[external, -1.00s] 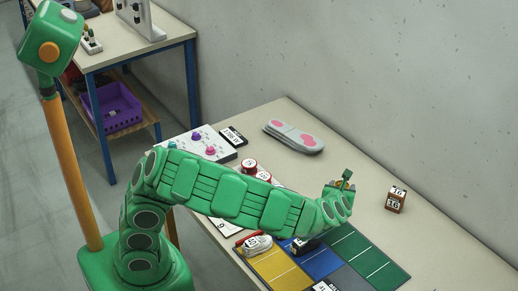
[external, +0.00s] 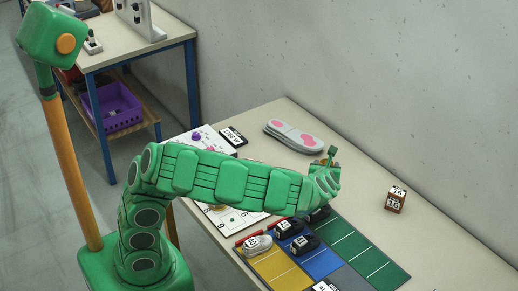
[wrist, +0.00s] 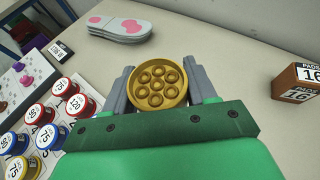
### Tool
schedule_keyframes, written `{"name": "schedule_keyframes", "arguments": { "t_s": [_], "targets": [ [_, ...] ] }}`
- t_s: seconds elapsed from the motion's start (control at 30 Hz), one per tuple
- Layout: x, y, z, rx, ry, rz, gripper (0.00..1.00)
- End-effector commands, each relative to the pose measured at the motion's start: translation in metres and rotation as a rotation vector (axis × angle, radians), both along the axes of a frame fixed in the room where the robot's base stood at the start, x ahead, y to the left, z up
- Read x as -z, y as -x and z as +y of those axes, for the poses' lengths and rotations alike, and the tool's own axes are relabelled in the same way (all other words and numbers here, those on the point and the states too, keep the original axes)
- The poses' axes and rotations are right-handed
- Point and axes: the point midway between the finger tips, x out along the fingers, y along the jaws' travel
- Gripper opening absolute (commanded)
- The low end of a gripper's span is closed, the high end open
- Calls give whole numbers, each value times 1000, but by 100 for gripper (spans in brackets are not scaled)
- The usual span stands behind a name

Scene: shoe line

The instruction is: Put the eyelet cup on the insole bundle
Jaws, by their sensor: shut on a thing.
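The eyelet cup (wrist: 158,83) is a round brass-coloured cup with several ring-shaped eyelets in it. In the wrist view it sits between the two grey fingers of my gripper (wrist: 160,88), which is shut on it. In the external view my gripper (external: 328,162) is above the table, right of the insole bundle, and the cup is hidden there by the arm. The insole bundle (external: 293,135) is a flat grey stack with pink patches near the wall. It also shows in the wrist view (wrist: 122,28), at the upper left and apart from the cup.
A brown block marked 16 (external: 396,199) stands at right. Shoes (external: 257,244) lie on or beside the yellow, blue and green mats (external: 355,250). A knob panel (wrist: 22,75) and several numbered spools (wrist: 72,105) are at left. Bare table surrounds the bundle's right side.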

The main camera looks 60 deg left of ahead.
Motion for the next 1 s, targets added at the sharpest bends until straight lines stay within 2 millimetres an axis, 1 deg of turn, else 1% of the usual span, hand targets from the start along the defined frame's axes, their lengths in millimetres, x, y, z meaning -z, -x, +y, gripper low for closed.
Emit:
{"name": "schedule_keyframes", "arguments": {
  "t_s": [0.03, 0.3, 0.5, 0.77, 0.8, 1.0],
  "targets": [
    [-2, -4, 15, -18, 1, -1, 21],
    [-10, -18, 80, -89, 4, 0, 21],
    [-17, -24, 130, -143, 4, 0, 21],
    [-26, -24, 198, -216, 0, 1, 21],
    [-28, -23, 209, -226, -1, 0, 21],
    [-35, -18, 258, -278, -3, -1, 21]
  ]
}}
